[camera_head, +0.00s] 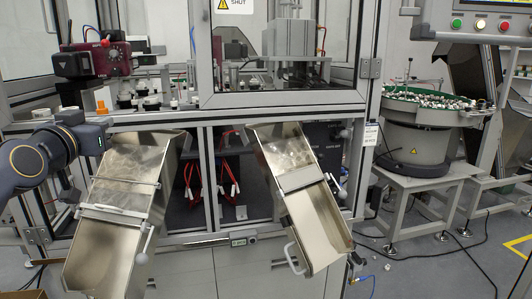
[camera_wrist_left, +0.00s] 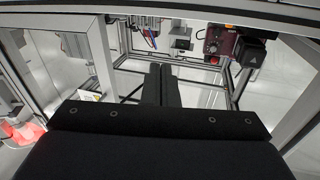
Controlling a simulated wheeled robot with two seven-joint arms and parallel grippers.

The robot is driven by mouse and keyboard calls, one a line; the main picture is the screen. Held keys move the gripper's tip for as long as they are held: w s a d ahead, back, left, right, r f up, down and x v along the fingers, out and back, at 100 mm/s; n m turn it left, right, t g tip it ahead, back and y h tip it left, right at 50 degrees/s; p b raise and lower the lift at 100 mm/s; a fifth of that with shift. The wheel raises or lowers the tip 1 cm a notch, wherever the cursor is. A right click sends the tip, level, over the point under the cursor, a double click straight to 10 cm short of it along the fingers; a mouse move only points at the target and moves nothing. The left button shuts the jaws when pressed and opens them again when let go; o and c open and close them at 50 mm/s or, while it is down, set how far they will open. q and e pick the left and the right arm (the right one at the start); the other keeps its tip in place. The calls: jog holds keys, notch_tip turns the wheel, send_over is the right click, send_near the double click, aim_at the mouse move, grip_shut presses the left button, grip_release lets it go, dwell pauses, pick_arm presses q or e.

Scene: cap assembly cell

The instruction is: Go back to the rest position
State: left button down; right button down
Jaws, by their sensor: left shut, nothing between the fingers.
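My left arm comes in from the left in the head view. My left gripper (camera_head: 106,120) is at its end, in front of the left part of the assembly cell, beside the left chute. In the left wrist view the two black fingers (camera_wrist_left: 161,84) lie together, shut, with nothing between them. My right arm and gripper are in neither view.
Two metal chutes, a left one (camera_head: 127,166) and a right one (camera_head: 288,151), slope out from the cell's front. A dark red machine unit (camera_head: 108,58) sits above my left gripper. A green-rimmed feeder bowl (camera_head: 425,101) stands at right. Metal frame posts surround the fingers.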

pick_arm(q)
jog(key=s+d+f+n+g+h, duration=0.1)
jog(key=s+d+f+g, duration=0.3)
jog(key=s+f, duration=0.7)
jog(key=s+d+f+n+g+h+p, duration=0.1)
jog(key=s+d+f+g, duration=0.35)
jog(key=s+f, duration=0.7)
jog(key=s+d+f+n+g+h, duration=0.1)
jog(key=s+d+f+g, duration=0.25)
jog(key=s+f, duration=0.75)
notch_tip(320, 180, up, 13)
jog(key=w+p, duration=0.3)
jog(key=p, duration=1.2)
jog(key=shift+g+p, duration=0.3)
jog(key=shift+g, duration=0.1)
jog(key=shift+a+f, duration=0.1)
jog(key=shift+f, duration=0.05)
